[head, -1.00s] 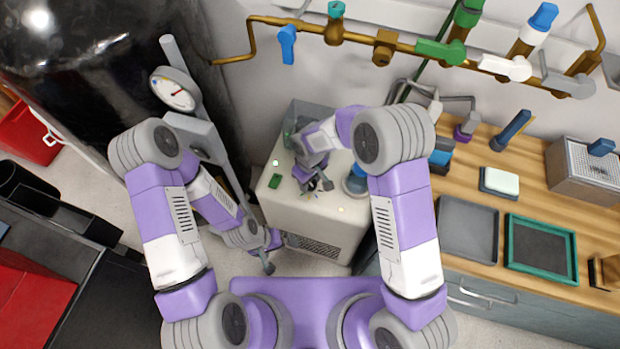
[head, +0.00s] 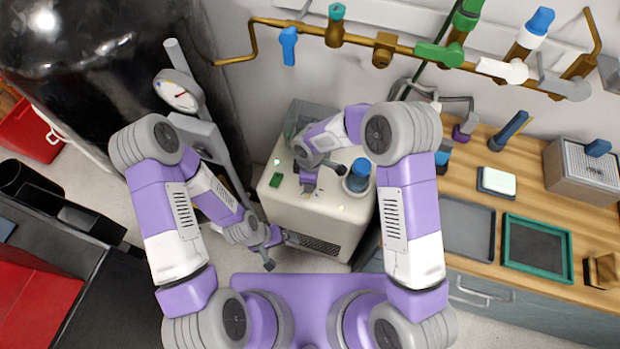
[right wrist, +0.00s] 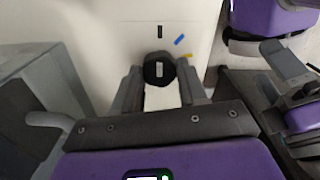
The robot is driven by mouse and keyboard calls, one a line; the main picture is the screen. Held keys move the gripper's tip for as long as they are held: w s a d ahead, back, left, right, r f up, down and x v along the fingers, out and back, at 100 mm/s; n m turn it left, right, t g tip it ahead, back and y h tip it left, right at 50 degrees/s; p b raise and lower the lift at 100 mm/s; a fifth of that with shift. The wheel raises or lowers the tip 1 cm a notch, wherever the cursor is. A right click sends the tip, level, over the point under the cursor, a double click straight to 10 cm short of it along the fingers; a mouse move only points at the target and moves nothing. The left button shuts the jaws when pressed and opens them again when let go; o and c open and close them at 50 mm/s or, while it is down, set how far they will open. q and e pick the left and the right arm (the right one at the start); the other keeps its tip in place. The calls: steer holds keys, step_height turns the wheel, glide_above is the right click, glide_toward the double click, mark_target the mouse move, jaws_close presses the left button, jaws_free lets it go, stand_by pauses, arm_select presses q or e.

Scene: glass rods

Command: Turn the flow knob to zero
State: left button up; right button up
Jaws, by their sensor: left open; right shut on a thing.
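The flow knob (right wrist: 159,69) is black and round with a pale mark on its top. In the right wrist view it sits between the two fingers of my right gripper (right wrist: 158,88), which is shut on it. A black tick, a blue tick and a yellow tick show on the pale panel beside the knob. In the head view my right gripper (head: 310,184) is over the pale cabinet (head: 325,218), and its own body hides the knob. My left gripper (head: 279,250) is open and empty, low in front of the cabinet's left side.
A blue-capped item (head: 359,172) stands on the cabinet right of my right gripper. A dial gauge (head: 176,95) and a large black tank (head: 85,60) are at the left. A brass pipe with valves (head: 384,48) runs along the wall. A wooden counter (head: 500,200) with trays is at the right.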

stand_by(0.5)
steer(key=o, duration=1.1)
steer(key=shift+c, duration=0.2)
step_height(320, 180, up, 8)
steer(key=shift+f+p, duration=0.15)
steer(key=shift+p, duration=1)
